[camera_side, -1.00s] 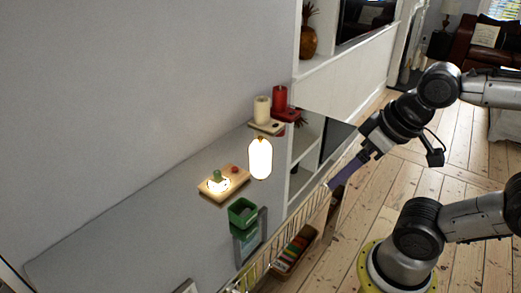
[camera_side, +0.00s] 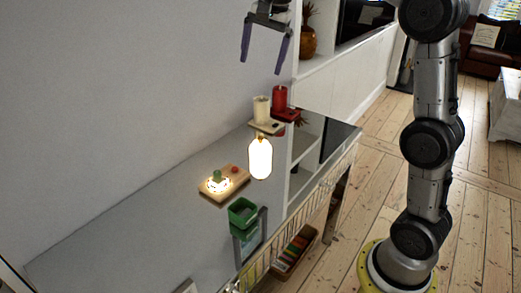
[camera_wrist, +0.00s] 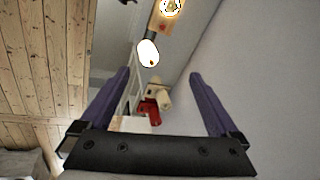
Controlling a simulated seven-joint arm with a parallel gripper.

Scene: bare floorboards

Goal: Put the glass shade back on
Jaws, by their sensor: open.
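A glowing white capsule-shaped glass (camera_side: 260,158), which looks like the shade, stands upright on the grey counter near its front edge. It also shows in the wrist view (camera_wrist: 148,53). A wooden base (camera_side: 237,184) with a lit spot, a green part and a red button lies to its left, apart from it. The base is partly cut off at the top of the wrist view (camera_wrist: 167,24). I cannot tell how the green part is fixed. My gripper (camera_side: 262,66) is open and empty, high above the counter by the wall. Its two purple fingers show in the wrist view (camera_wrist: 159,74).
A cream cylinder (camera_side: 261,109) and a red cylinder (camera_side: 280,97) stand on small bases behind the glowing glass. A green open box (camera_side: 242,212) sits at the counter's front edge beside a dark framed panel. The counter's left part is clear. A wire rail runs along the front.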

